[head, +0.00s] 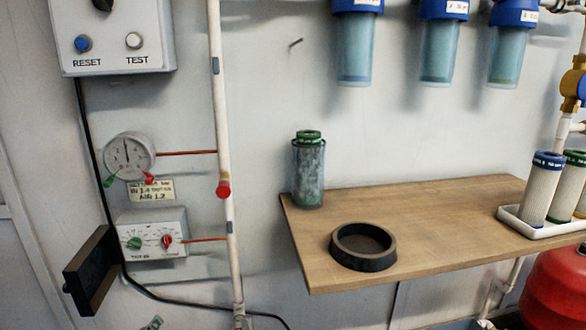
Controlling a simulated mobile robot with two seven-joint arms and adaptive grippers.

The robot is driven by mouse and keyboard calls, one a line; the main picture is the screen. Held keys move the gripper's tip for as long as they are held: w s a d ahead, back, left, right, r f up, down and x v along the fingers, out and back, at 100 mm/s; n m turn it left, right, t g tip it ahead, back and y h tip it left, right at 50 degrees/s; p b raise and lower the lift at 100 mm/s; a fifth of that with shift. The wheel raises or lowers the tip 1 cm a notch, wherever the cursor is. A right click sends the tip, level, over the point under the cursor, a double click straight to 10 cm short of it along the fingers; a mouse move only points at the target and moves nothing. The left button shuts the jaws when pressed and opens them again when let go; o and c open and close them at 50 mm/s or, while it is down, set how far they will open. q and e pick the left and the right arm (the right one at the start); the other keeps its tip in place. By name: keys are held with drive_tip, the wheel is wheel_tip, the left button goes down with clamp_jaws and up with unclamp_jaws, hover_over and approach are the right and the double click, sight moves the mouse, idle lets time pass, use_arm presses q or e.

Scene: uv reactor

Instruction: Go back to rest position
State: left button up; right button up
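Neither of my grippers shows in the head view, so their opening and anything they hold cannot be seen. A wooden shelf (450,205) juts from the wall at the right. A greenish cylindrical cartridge with a green cap (308,170) stands upright at its back left corner. A black ring-shaped holder (363,246) lies on the shelf near the front edge, apart from the cartridge, and looks empty.
A white tray (512,216) with white filter cartridges (541,190) sits at the shelf's right end. Blue-capped filter housings (357,45) hang above. A pressure gauge (128,157), control box (154,240), pipe (220,120) and dark block (91,270) line the left wall. A red tank (556,290) is below right.

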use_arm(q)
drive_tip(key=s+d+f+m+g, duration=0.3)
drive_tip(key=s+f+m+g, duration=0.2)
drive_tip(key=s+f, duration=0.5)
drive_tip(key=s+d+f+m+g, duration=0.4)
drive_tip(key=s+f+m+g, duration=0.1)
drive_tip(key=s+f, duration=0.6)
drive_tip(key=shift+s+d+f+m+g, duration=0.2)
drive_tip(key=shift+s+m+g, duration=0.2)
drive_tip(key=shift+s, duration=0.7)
